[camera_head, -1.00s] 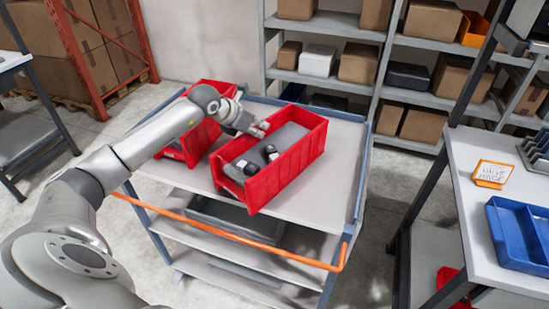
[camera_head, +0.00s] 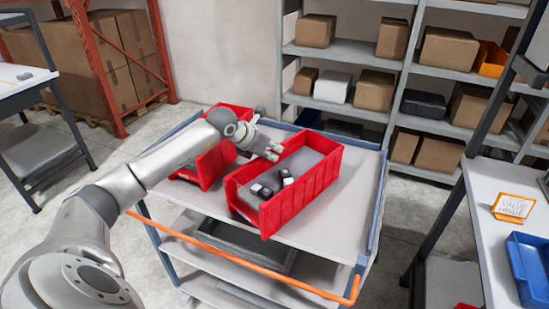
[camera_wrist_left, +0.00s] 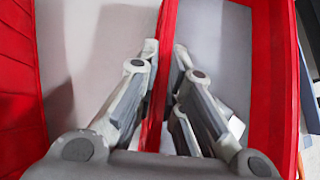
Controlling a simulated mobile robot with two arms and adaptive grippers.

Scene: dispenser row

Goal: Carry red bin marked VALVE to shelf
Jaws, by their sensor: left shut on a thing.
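A red bin (camera_head: 315,186) stands on the top deck of a cart (camera_head: 330,228), with several small black and white parts (camera_head: 268,188) inside. A second red bin (camera_head: 212,165) stands close on its left, partly behind my arm. No VALVE marking is readable on either bin. My left gripper (camera_head: 275,152) is at the left long wall of the right-hand bin. In the left wrist view its fingers (camera_wrist_left: 165,50) straddle that red wall (camera_wrist_left: 158,90) and are shut on it. My right gripper is in neither view. Shelving (camera_head: 385,58) stands behind the cart.
The shelving holds cardboard boxes, a white box (camera_head: 331,87) and a black case (camera_head: 424,104). A bench at right carries an orange-framed sign (camera_head: 513,207) and a blue tray (camera_head: 530,265). An orange handle (camera_head: 245,258) runs along the cart's near side. Red racking (camera_head: 95,65) stands at far left.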

